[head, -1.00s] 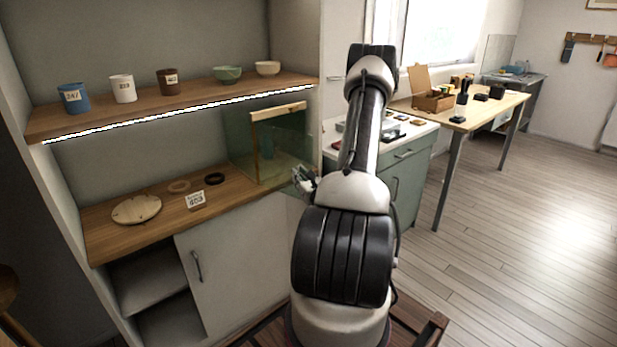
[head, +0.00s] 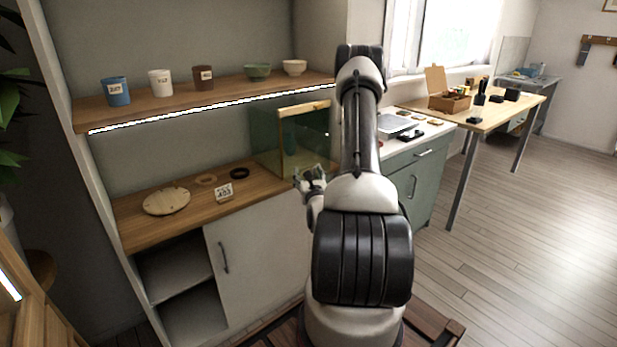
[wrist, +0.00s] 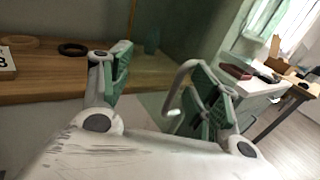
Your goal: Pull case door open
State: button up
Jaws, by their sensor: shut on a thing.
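The glass case (head: 265,135), with greenish panes and a pale wooden front frame (head: 281,146), stands at the right end of the wooden counter. My gripper (head: 311,178) is at the case's lower front right. In the wrist view a bent grey metal handle (wrist: 181,75) rises between the two fingers of my gripper (wrist: 165,92) and meets the right finger's green pad. My gripper is shut on this handle. The exact contact is partly hidden. How far the door stands open cannot be told. A dark teal vessel (wrist: 152,40) shows behind the glass.
On the counter lie a round wooden board (head: 167,201), a dark ring (head: 239,173) and a number card (head: 224,192). Several cups and bowls stand on the upper shelf (head: 220,97). A green drawer cabinet (head: 422,180) stands close to the right of my arm. Open floor lies further right.

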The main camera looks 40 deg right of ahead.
jog(key=o, duration=0.9)
jog(key=shift+w+a+r, duration=0.15)
jog(key=shift+w+r, duration=0.15)
jog(key=shift+w, duration=0.1)
jog(key=shift+c, duration=0.2)
jog(key=shift+w+f, duration=0.1)
jog(key=shift+c, duration=0.2)
jog(key=shift+s+f, duration=0.1)
jog(key=shift+s, duration=0.1)
jog(key=shift+c, duration=0.6)
jog(key=shift+s, duration=0.2)
jog(key=shift+c, duration=0.3)
jog(key=v, duration=0.7)
jog(key=shift+s, duration=0.15)
jog(key=c, duration=0.4)
jog(key=shift+f, duration=0.1)
